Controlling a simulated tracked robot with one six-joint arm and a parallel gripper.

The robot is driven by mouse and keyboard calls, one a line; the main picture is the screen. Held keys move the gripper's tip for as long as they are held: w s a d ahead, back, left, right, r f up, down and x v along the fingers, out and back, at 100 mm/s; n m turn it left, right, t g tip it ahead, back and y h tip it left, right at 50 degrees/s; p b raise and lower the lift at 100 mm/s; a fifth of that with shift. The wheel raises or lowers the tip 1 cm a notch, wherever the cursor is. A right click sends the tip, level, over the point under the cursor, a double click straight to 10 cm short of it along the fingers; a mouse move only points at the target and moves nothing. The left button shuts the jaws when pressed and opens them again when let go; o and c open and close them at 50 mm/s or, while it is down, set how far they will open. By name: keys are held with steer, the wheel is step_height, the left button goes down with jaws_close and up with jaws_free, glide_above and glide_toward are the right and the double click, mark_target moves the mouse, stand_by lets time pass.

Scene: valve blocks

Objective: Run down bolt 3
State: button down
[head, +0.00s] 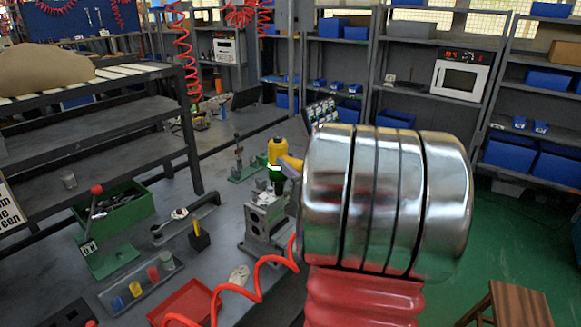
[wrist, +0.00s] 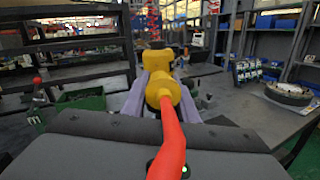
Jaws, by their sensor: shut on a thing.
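A yellow power driver (head: 277,152) stands upright over the grey metal valve block (head: 264,218) in the head view, with a glowing green ring near its lower end. My gripper (head: 290,168) is shut on the driver from the right. In the wrist view, the lilac fingers of my gripper (wrist: 160,98) lie on both sides of the driver (wrist: 157,62), and a red hose (wrist: 172,140) runs from it toward the camera. The driver's tip and the bolts are too small or hidden, so I cannot tell bolt 3 or whether the tip touches it.
A tray with coloured cups (head: 105,299), a red tray (head: 183,305) and a red-knobbed lever (head: 95,205) stand left of the block. A green bin (head: 122,212) is behind them. A green-based fixture (head: 240,170) stands behind the block. My chrome arm hides the right side.

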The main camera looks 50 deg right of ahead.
steer(key=shift+r, duration=0.65)
steer(key=shift+r, duration=2.95)
steer(key=shift+s, duration=0.1)
